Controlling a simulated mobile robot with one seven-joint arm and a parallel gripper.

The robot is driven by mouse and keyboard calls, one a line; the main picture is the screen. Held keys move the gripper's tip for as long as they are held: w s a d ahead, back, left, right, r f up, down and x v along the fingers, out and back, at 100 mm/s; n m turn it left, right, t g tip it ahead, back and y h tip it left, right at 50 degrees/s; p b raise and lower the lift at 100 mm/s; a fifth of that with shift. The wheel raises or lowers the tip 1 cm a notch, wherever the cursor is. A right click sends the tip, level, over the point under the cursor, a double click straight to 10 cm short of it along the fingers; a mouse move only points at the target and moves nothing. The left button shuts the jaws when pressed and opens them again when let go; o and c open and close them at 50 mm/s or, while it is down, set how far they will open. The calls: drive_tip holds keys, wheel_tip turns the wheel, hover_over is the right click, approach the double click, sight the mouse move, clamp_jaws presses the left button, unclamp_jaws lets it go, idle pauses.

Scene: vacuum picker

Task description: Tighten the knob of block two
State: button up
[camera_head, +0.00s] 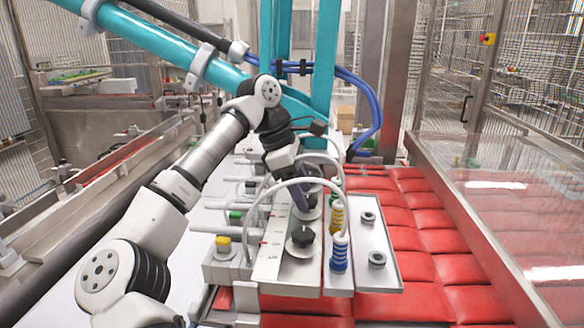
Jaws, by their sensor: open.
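A row of metal vacuum blocks (222,269) stands mid-picture with a ruled scale strip (272,255) alongside. The nearest black knob (303,236) sits upright on a round base and is in plain view. Another knob lies farther back, mostly hidden by my gripper (303,203). My gripper points down over that farther knob, with its jaws open. Whether the fingers touch the knob cannot be told. No number shows on the blocks, so I cannot tell which one is block two.
A blue-striped suction cup (340,252) and a yellow-striped one (337,217) stand right of the knobs. Curved white hoses (262,197) arch close around my gripper. Red cushions (432,243) lie to the right. A teal frame (325,60) rises behind, and a clear panel (500,200) stands at right.

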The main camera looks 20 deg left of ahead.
drive_tip(key=v, duration=1.3)
